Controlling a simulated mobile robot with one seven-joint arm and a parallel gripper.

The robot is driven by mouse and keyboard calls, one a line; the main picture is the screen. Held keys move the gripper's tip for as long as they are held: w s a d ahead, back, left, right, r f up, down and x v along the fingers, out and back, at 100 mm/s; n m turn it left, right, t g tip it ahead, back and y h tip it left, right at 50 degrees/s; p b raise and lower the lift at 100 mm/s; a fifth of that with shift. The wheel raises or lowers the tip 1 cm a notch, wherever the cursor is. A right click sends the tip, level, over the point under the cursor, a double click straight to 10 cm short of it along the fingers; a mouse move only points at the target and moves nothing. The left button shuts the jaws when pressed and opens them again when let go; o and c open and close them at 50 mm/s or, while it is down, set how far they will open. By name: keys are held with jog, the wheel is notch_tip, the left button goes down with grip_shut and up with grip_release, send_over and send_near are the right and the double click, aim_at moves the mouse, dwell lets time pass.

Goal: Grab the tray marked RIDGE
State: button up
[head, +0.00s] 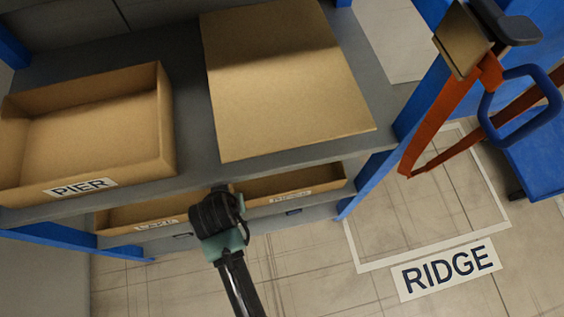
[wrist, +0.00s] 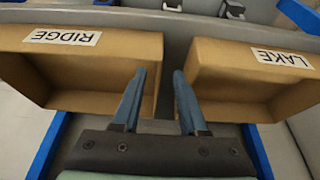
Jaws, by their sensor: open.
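The cardboard tray marked RIDGE (wrist: 110,47) is at the left in the wrist view, its label upside down. In the head view it shows partly on the lower shelf (head: 300,184), under the upper shelf's edge, its label hard to read. My gripper (wrist: 159,72) is open and empty. Its fingers point at the gap between the RIDGE tray and the LAKE tray (wrist: 225,70). The left finger overlaps the RIDGE tray's near end in the picture; I cannot tell whether it touches. In the head view my gripper (head: 220,195) is at the shelf front, fingertips hidden.
A blue post (head: 425,75) stands at right. The floor has a white outlined area with a RIDGE sign (head: 445,270).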

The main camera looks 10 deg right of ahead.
jog(key=b+x, duration=0.1)
jog(key=x, duration=0.2)
jog(key=b+x, duration=0.1)
jog(key=x, duration=0.1)
jog(key=shift+w+b, duration=0.3)
jog(key=shift+b, duration=0.05)
jog(key=shift+c, duration=0.3)
grip_shut()
dwell(0.7)
